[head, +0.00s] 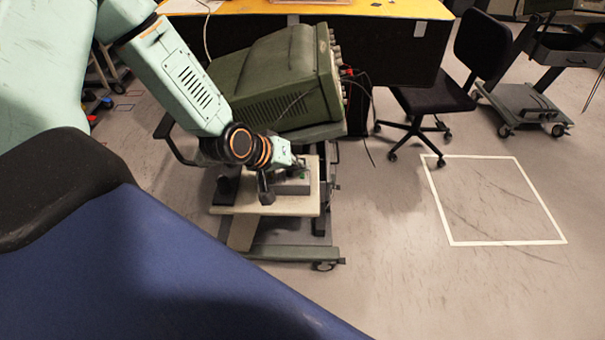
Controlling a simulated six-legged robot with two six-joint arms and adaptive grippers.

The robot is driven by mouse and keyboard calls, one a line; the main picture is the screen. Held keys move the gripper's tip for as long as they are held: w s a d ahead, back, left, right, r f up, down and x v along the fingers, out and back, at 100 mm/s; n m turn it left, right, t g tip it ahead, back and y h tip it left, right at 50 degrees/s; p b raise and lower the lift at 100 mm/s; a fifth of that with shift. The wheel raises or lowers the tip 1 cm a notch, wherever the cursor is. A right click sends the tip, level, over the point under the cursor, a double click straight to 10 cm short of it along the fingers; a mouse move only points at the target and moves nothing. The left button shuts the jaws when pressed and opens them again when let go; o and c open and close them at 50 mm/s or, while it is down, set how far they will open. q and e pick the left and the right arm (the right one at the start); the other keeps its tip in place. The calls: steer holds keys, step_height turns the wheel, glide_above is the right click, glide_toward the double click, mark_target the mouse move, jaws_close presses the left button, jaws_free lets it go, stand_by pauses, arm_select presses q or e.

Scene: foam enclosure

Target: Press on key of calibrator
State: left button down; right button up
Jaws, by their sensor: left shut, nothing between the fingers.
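A small grey box (292,187) with a green spot on top, which looks like the calibrator, sits on a pale board (240,209) on a wheeled trolley (290,252). My left gripper (299,164) is shut and empty, close above the back of the box. Whether its fingertips touch a key cannot be told at this size. My wrist hides part of the board's left side. My right gripper is not in view.
A large green instrument (270,80) with cables at its right end stands on the trolley just behind my left arm. A black chair (435,98) stands to the right, near a yellow-topped desk (380,8). The floor by the white taped square (495,243) is clear.

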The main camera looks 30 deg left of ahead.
arm_select(q)
steer(key=shift+f, duration=0.15)
stand_by(0.5)
steer(key=shift+f+b, duration=0.35)
steer(key=shift+b, duration=0.05)
steer(key=shift+f, duration=0.2)
stand_by(0.4)
steer(key=shift+r, duration=0.1)
steer(key=shift+r+p, duration=0.45)
steer(key=shift+r, duration=0.15)
step_height(320, 180, up, 6)
steer(key=p, duration=0.6)
stand_by(0.4)
